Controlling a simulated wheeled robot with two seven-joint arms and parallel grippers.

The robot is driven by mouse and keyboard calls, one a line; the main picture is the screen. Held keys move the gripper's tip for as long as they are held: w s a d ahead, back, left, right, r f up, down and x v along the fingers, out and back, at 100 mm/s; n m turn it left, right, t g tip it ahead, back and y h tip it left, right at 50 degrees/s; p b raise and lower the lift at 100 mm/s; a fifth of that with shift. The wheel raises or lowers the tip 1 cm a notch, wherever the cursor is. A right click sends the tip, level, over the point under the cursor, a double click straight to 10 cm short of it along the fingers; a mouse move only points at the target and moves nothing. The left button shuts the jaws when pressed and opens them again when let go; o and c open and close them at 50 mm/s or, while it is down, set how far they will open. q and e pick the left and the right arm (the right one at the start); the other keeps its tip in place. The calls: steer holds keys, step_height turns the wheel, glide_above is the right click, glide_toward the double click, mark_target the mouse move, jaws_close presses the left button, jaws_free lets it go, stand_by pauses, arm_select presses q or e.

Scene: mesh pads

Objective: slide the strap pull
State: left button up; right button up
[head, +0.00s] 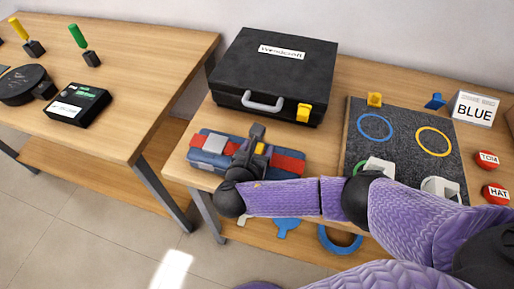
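A blue-grey case (205,158) with a red strap (288,163) lies near the front left of the right-hand table. My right gripper (256,148) is over the middle of this case, with its arm coming in from the right. A small yellow piece (261,148), possibly the strap pull, shows right at the gripper's fingers. The gripper hides the middle of the strap. I cannot tell whether the fingers are closed on the yellow piece or only beside it. My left gripper is not in view.
A black hard case (275,72) with a yellow latch (304,112) stands behind. A dark mesh pad (398,146) with blue and yellow rings lies to the right, near a BLUE sign (473,108). A second table (135,60) stands left, across a gap. My purple arm covers the front edge.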

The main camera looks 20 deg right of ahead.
jaws_close()
steer(key=shift+a, duration=0.1)
stand_by(1.1)
